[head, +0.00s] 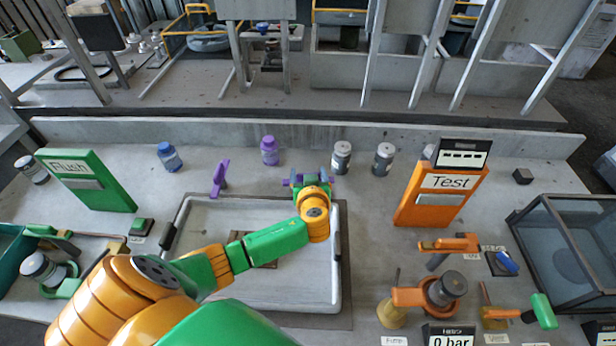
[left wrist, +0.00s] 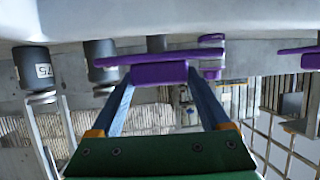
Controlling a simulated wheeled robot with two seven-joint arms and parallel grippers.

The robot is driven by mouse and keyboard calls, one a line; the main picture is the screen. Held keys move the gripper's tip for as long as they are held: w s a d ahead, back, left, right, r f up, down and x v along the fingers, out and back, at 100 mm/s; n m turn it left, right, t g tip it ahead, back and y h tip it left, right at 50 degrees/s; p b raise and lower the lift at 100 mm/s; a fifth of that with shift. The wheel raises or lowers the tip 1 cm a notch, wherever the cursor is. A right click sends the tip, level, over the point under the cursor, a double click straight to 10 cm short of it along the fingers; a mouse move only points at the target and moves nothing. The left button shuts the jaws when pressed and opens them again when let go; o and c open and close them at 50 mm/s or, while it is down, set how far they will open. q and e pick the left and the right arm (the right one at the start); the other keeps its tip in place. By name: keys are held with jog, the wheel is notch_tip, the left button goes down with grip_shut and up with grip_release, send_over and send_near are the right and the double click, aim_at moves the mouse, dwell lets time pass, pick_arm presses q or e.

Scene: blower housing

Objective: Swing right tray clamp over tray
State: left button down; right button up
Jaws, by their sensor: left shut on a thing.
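The right tray clamp (head: 296,181) is a purple piece at the back right corner of the grey tray (head: 215,216). My left gripper (head: 312,183) is shut on it, and my wrist hides much of the clamp in the head view. In the left wrist view, a purple block of the clamp (left wrist: 160,73) sits between my two fingertips, with a flat purple bar beside it. The left tray clamp (head: 220,178), also purple, stands upright near the tray's back left. My left arm crosses over the tray and hides part of its floor. My right gripper is not in view.
Two grey-lidded jars (head: 341,157) stand just behind and right of my gripper. A purple bottle (head: 269,151) and a blue bottle (head: 170,157) stand behind the tray. An orange Test panel (head: 440,197) stands to the right, a green Flush panel (head: 88,181) to the left.

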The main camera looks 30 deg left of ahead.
pick_arm(q)
jog(key=shift+w+f+n+g+y+b, duration=0.1)
jog(key=shift+f+n+g+y+b, duration=0.15)
jog(key=shift+n+y+b, duration=0.2)
jog(key=shift+r+n+g+y, duration=0.15)
jog(key=shift+n+g+y, duration=0.1)
jog(key=shift+g+y, duration=0.1)
jog(key=shift+r, duration=0.15)
jog(key=shift+c, duration=1)
grip_release()
jog(key=shift+o, duration=1)
jog(key=shift+a, duration=0.1)
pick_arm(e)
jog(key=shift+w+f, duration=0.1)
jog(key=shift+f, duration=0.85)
